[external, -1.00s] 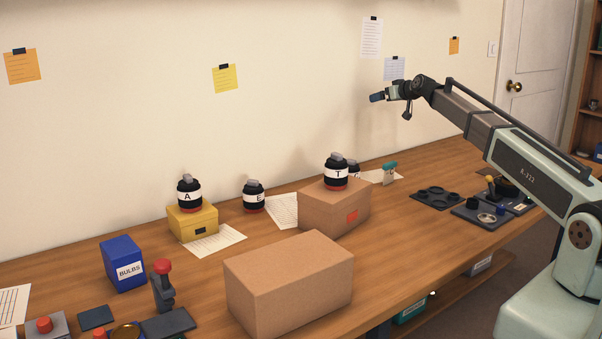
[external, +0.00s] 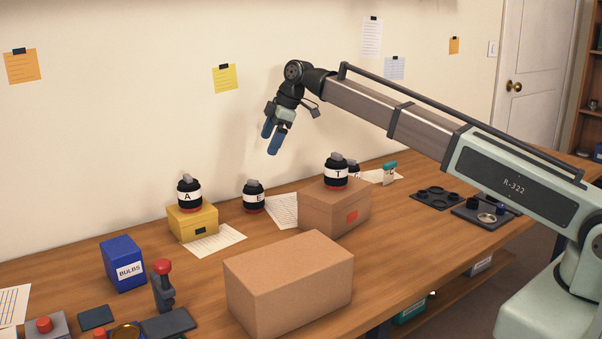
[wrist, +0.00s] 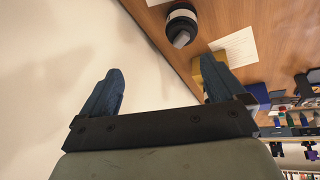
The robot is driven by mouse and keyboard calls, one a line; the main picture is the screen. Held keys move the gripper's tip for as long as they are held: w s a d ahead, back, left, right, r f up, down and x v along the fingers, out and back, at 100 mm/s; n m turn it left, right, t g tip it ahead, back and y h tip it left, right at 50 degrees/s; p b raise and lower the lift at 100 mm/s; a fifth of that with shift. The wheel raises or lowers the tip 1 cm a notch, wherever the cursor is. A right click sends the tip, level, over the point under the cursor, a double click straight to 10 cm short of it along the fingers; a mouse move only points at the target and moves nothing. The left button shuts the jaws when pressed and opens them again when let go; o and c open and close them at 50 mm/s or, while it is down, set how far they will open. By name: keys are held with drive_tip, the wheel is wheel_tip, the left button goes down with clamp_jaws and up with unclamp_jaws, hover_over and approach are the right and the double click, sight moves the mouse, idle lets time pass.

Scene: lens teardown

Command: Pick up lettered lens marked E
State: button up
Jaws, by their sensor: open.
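The lens marked E (external: 254,196) is a black cylinder with a white lettered band and a red base. It stands upright on the bench near the wall, between the yellow box and a brown carton. In the wrist view a black lens with a white band, apparently lens E (wrist: 182,24), shows near the top edge; its letter is not readable. My gripper (external: 271,141) is open and empty, its blue fingers pointing down, well above and slightly right of lens E. The wrist view shows the spread fingers (wrist: 160,88) with nothing between them.
Lens A (external: 188,194) stands on the yellow box (external: 192,224), left of E. Lens T (external: 336,171) stands on the brown carton (external: 335,208), with another lens partly hidden behind. A larger carton (external: 288,283) occupies the front. Papers lie beside lens E.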

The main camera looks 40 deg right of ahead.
sight(253, 185)
drive_tip(key=a+g+h, duration=0.1)
drive_tip(key=a, duration=0.1)
drive_tip(key=a+f+g+h, duration=0.1)
drive_tip(key=a, duration=0.1)
drive_tip(key=w+a+f+n+g+h, duration=0.1)
drive_tip(key=a, duration=0.1)
drive_tip(key=shift+f, duration=0.15)
drive_tip(key=f, duration=1.3)
drive_tip(key=shift+s+f, duration=0.2)
drive_tip(key=shift+f, duration=0.15)
drive_tip(key=shift+a, duration=0.1)
drive_tip(key=c, duration=1.6)
